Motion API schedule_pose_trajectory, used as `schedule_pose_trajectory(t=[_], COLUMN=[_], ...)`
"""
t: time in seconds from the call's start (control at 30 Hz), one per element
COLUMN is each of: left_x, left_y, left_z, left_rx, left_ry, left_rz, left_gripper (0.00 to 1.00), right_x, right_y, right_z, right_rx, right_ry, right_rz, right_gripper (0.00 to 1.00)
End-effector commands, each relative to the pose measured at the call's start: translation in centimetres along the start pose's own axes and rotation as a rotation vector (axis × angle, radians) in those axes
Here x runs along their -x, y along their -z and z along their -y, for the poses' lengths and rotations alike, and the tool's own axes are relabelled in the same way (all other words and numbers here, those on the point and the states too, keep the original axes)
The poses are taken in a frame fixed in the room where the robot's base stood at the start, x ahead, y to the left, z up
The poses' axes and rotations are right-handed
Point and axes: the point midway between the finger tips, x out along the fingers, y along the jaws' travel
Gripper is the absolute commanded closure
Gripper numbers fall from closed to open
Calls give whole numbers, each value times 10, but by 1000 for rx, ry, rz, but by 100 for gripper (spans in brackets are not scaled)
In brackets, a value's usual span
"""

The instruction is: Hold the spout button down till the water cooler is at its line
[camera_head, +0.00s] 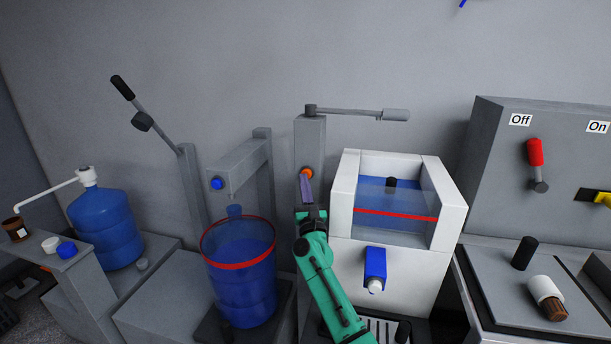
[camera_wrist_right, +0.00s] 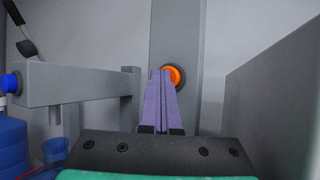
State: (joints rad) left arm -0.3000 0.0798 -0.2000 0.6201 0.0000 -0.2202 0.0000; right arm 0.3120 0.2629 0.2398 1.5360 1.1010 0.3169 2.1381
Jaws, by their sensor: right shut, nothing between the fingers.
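The orange spout button (camera_head: 308,172) sits on a grey post, also in the right wrist view (camera_wrist_right: 175,76). The spout (camera_head: 395,115) reaches right from the post top, over the open white water cooler (camera_head: 345,185). No stream shows below it. The cooler holds blue water behind a clear front with a red line (camera_head: 395,214); I cannot tell the exact level against the line. My right gripper (camera_head: 306,178) is shut and empty, its purple fingertips in front of the button and partly covering it (camera_wrist_right: 160,73). Whether they touch it is unclear. My left gripper is out of view.
A blue bucket (camera_head: 245,285) with a red band stands left of the post under a grey frame. A blue bottle (camera_head: 105,225) is further left. A grey cabinet (camera_head: 570,165) with Off and On labels stands right of the cooler, whose blue tap (camera_head: 376,264) projects forward.

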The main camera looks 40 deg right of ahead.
Motion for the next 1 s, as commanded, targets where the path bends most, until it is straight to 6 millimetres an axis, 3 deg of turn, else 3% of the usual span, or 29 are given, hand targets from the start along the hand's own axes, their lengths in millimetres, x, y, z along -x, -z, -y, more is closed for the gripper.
schedule_pose_trajectory(t=[0.47,1.0], left_x=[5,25], left_y=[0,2], left_z=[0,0], left_rx=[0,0], left_ry=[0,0], left_rz=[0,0], left_gripper=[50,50], right_x=[10,47], right_y=[-4,-24], right_z=[-6,-26], right_rx=[0,-1], right_ry=[-3,-3], right_rz=[-1,0], right_gripper=[100,100])
